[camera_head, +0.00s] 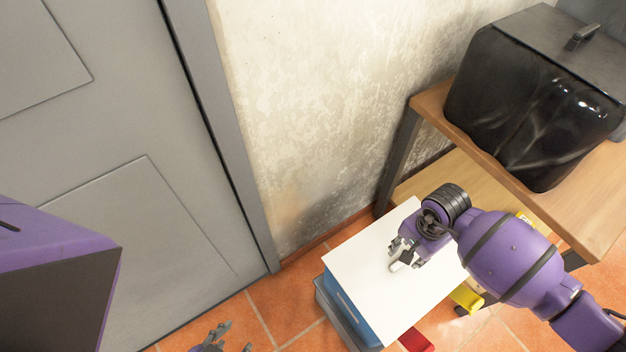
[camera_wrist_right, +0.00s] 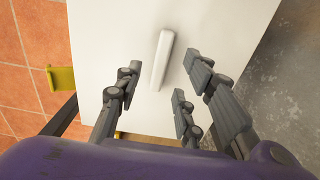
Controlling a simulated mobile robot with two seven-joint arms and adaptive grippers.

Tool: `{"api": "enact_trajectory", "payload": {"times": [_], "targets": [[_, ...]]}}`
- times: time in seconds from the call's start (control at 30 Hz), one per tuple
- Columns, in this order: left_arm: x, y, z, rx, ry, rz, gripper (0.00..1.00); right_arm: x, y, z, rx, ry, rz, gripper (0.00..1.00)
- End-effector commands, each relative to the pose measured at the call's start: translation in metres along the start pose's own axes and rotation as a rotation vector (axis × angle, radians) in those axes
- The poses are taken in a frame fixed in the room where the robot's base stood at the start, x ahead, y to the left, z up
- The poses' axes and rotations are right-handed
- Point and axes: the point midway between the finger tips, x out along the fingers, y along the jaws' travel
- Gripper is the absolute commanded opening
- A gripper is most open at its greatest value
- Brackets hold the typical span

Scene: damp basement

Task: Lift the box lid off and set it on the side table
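A flat white lid (camera_head: 365,265) with a raised white bar handle (camera_wrist_right: 162,60) lies on a blue box (camera_head: 347,305) near the floor. My right gripper (camera_head: 402,258) is above the lid. In the right wrist view its fingers (camera_wrist_right: 164,75) are spread on both sides of the handle's near end, with nothing gripped; contact cannot be told. My left gripper (camera_head: 230,340) is low at the bottom edge, fingers apart and empty, left of the box. A wooden table (camera_head: 490,150) with a lower shelf stands at the right; whether it is the side table is unclear.
A black glossy container (camera_head: 535,100) with a dark handle on top fills much of the wooden table. A grey door (camera_head: 130,120) and a stained wall (camera_head: 310,100) stand behind. Yellow (camera_head: 466,298) and red (camera_head: 415,341) pieces show beside the lid. Orange tiled floor is clear at the left.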

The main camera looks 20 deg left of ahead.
Motion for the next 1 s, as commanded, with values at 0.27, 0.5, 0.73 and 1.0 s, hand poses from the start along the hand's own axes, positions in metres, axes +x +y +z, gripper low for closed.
{"api": "enact_trajectory", "payload": {"times": [0.27, 0.5, 0.73, 1.0], "targets": [[0.004, 0.001, -0.001, 0.001, 0.002, 0.002, 0.4, 0.033, 0.0, 0.001, 0.0, -0.002, -0.001, 0.36], [0.004, 0.001, 0.0, 0.001, 0.001, 0.002, 0.4, 0.037, -0.001, 0.0, 0.0, -0.001, -0.002, 0.36], [0.004, 0.001, 0.0, 0.001, 0.0, 0.003, 0.4, 0.037, -0.001, 0.001, 0.0, -0.001, -0.002, 0.2], [0.004, 0.001, 0.0, 0.001, 0.0, 0.003, 0.4, 0.036, -0.001, 0.001, 0.001, -0.001, -0.002, 0.0]]}}
